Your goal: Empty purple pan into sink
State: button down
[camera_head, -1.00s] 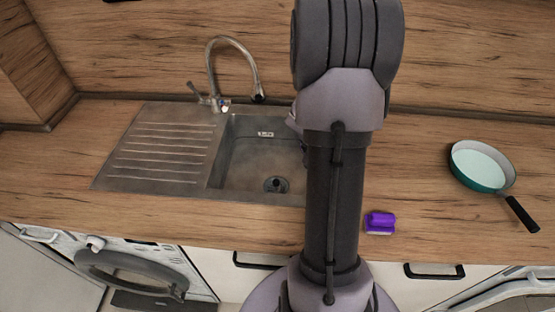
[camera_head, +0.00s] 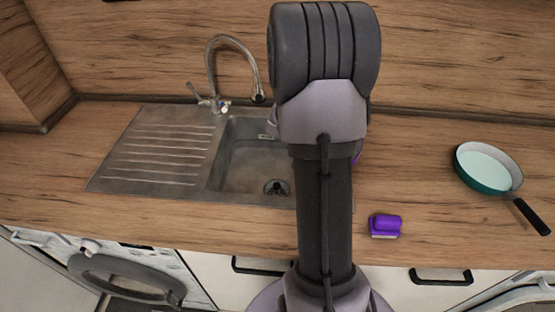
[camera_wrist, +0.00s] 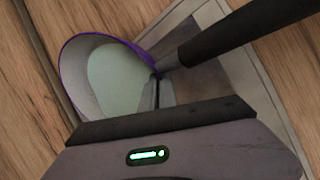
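The purple pan (camera_wrist: 66,62) shows in the wrist view with a purple rim, a pale inside and a long black handle (camera_wrist: 245,35). Its round part is at the upper left, and I see no loose contents in it. My gripper (camera_wrist: 158,92) appears shut on the handle close to the pan. In the head view my arm hides the gripper and most of the pan; only a purple bit (camera_head: 358,151) shows at the arm's right side. The metal sink (camera_head: 240,165) is left of my arm, its right part hidden; its edge also shows under the handle in the wrist view (camera_wrist: 262,92).
A curved faucet (camera_head: 213,70) stands behind the sink, with a ribbed drainboard (camera_head: 150,150) to the left. A teal pan (camera_head: 487,168) and a purple sponge-like block (camera_head: 385,226) lie on the counter at the right. The counter between them is clear.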

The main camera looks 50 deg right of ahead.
jog(key=shift+w+a+f+g+h+b, duration=0.25)
jog(key=shift+w+a+g+h+b, duration=0.45)
jog(key=shift+w, duration=0.25)
dwell(0.6)
jog(key=shift+w+a+r+g+h+p, duration=0.25)
jog(key=shift+w+a+r+g+p, duration=0.1)
jog(key=shift+w, duration=0.1)
jog(key=shift+w+a+r+g+h+p, duration=0.2)
jog(key=shift+w+g+h+p, duration=0.05)
jog(key=shift+w+g, duration=0.15)
dwell(0.5)
jog(key=shift+w+a+r+n+g+h+p, duration=0.35)
jog(key=shift+w+r+n+g+h+p, duration=0.1)
jog(key=shift+g+h, duration=0.1)
dwell(0.6)
jog(key=shift+w+a+r+g+h+p, duration=0.3)
jog(key=shift+w+r+g+h+p, duration=0.2)
jog(key=shift+g, duration=0.3)
dwell(0.9)
jog(key=shift+w+a+r+n+g+h+p, duration=0.25)
jog(key=shift+w+r+g+h+p, duration=0.15)
jog(key=shift+h+p, duration=0.3)
jog(key=shift+w+a+r+n+g+h+p, duration=0.15)
jog(key=shift+w+a+g+h+p, duration=0.15)
jog(key=shift+g+h+p, duration=0.35)
dwell(0.9)
